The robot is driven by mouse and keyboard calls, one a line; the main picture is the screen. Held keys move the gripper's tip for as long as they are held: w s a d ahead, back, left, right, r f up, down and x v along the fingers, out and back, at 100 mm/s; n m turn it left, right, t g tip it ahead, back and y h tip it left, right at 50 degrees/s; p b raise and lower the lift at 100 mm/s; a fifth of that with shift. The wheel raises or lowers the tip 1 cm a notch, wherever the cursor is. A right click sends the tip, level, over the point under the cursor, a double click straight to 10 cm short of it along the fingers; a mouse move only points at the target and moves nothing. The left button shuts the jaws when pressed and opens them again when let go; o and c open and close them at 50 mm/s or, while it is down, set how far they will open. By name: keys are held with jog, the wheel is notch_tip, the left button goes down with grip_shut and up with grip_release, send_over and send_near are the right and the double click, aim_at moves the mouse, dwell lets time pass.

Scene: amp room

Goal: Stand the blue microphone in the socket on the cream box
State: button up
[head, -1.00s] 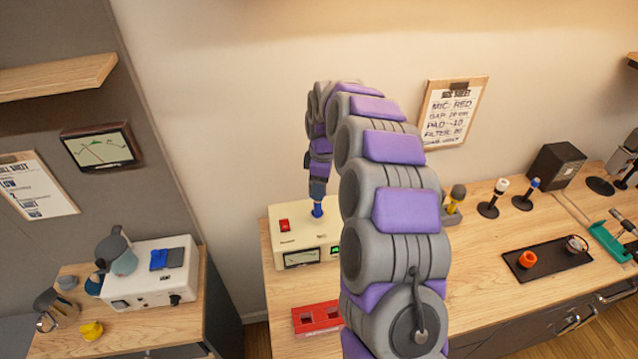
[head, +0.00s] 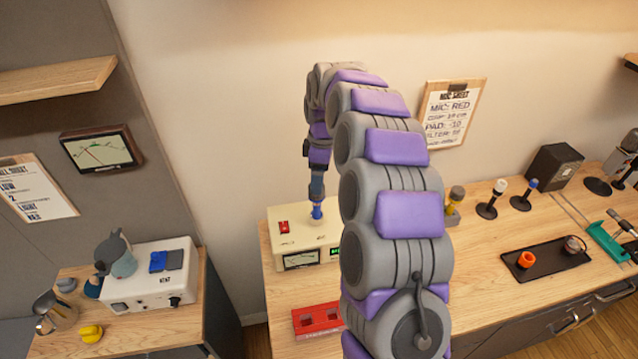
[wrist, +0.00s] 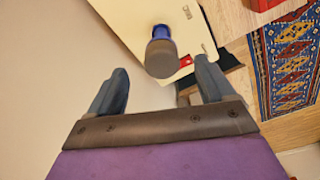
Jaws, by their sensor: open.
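The blue microphone (head: 316,212) stands upright on top of the cream box (head: 292,243), which has a red switch and a meter on its front. In the wrist view the microphone (wrist: 162,52) shows a grey head and a blue body, with the cream box (wrist: 125,15) behind it. Its foot and the socket are hidden, so I cannot see how deep it sits. My gripper (head: 317,194) is above the microphone, pointing down. In the wrist view my gripper (wrist: 163,75) is open, its fingers apart from the microphone on both sides.
A red block with square openings (head: 318,319) lies in front of the cream box. To the right are stands with microphones (head: 492,200), a dark tray (head: 545,262) and a black box (head: 556,167). A white box (head: 150,285) is on the left table. My arm hides the bench's middle.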

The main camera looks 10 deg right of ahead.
notch_tip(320, 180, up, 12)
jog(key=shift+d+r+p, duration=0.25)
jog(key=shift+d+p, duration=0.05)
jog(key=shift+p, duration=0.15)
jog(key=shift+s, duration=0.1)
jog(key=s+a+f+m+b, duration=0.1)
jog(key=s+m+b, duration=0.15)
jog(key=s, duration=0.75)
jog(key=s+a+f+m+b, duration=0.1)
jog(key=s+a+m, duration=0.15)
jog(key=s, duration=0.75)
jog(key=s+d+f+m+g+b, duration=0.1)
jog(key=s+f+m, duration=0.3)
jog(key=s, duration=0.8)
jog(key=s+d+f+m+g+b, duration=0.1)
jog(key=s+f+m, duration=0.3)
jog(key=s+f, duration=0.4)
jog(key=s+b, duration=0.1)
jog(key=s, duration=0.4)
jog(key=shift+s+f+h, duration=0.15)
jog(key=shift+s+h, duration=0.15)
